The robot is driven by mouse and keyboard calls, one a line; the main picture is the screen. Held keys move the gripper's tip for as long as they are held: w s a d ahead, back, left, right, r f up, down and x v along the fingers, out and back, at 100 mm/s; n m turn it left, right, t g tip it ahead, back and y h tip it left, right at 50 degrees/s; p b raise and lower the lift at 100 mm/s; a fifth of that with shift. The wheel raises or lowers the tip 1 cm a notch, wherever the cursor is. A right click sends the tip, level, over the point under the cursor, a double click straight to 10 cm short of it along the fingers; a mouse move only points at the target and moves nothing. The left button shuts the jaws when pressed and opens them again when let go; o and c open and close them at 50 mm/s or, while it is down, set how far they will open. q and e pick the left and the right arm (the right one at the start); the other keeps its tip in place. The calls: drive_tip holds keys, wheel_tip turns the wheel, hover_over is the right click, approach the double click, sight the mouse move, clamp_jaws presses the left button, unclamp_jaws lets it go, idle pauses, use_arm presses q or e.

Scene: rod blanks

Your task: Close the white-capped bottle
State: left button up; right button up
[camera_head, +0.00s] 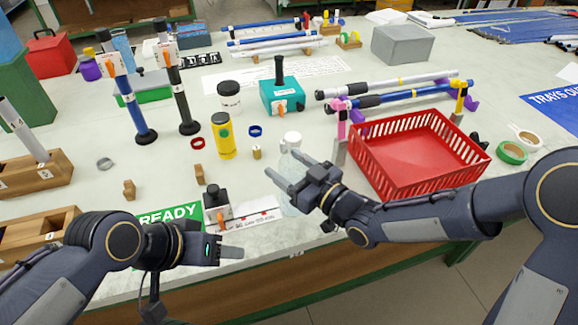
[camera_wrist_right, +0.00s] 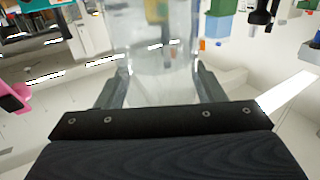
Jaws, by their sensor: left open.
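The clear bottle (camera_head: 288,204) with a white cap (camera_head: 292,138) stands upright near the table's front edge. The cap sits on its top; whether it is screwed tight does not show. My right gripper (camera_head: 281,164) comes in from the right, with one finger on each side of the bottle below the cap. In the right wrist view the clear bottle body (camera_wrist_right: 162,50) fills the space between the fingers; whether both press on it is unclear. My left gripper (camera_head: 232,251) is open and low at the front, left of the bottle, apart from it and empty.
A yellow bottle (camera_head: 223,138) and a small tan cylinder (camera_head: 257,153) stand behind. A red basket (camera_head: 420,155) is close on the right.

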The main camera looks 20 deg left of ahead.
drive_tip(key=shift+o, duration=1.2)
drive_tip(key=shift+d+r, duration=0.15)
drive_tip(key=shift+r, duration=0.05)
drive_tip(key=v, duration=1.1)
drive_tip(key=shift+s+d+b, duration=0.2)
drive_tip(key=shift+d+b, duration=0.1)
drive_tip(key=shift+d, duration=0.05)
